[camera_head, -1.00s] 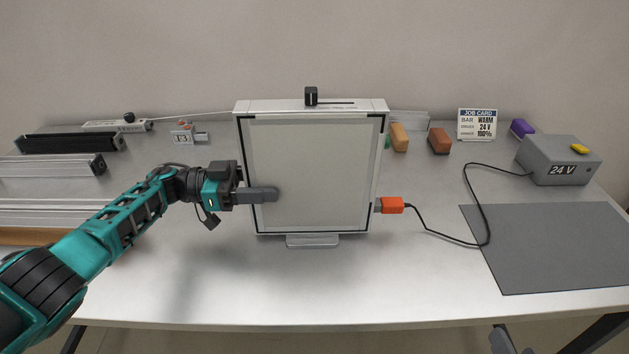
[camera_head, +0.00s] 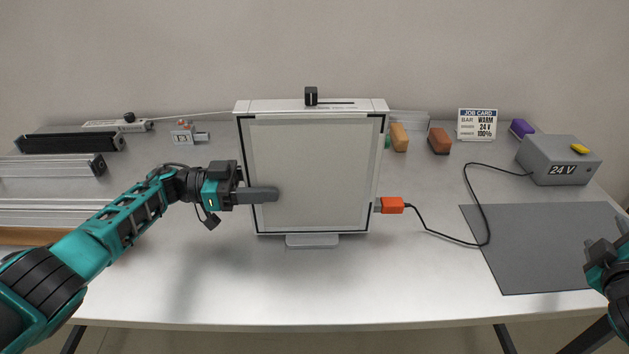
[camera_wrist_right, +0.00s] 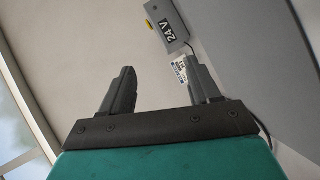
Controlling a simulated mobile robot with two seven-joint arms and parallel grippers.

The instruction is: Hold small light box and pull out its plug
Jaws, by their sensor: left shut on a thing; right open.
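The light box (camera_head: 315,170) stands upright on a small foot on the table, its pale panel facing me. My left gripper (camera_head: 262,195) is shut on the box's left edge, one finger lying across the front of the panel. The orange plug (camera_head: 392,205) sits at the box's lower right side, with a black cable running right to the grey 24 V box (camera_head: 560,160). My right gripper (camera_head: 604,238) is open and empty at the far right, above the grey mat. Its two fingers show apart in the right wrist view (camera_wrist_right: 158,90), where the 24 V box (camera_wrist_right: 168,25) also shows.
The grey mat (camera_head: 550,245) lies at the right. A job card (camera_head: 477,124), orange block (camera_head: 399,137), brown block (camera_head: 439,141) and purple block (camera_head: 522,128) stand at the back. Metal bars (camera_head: 50,166) lie at the left. The table front (camera_head: 400,290) is clear.

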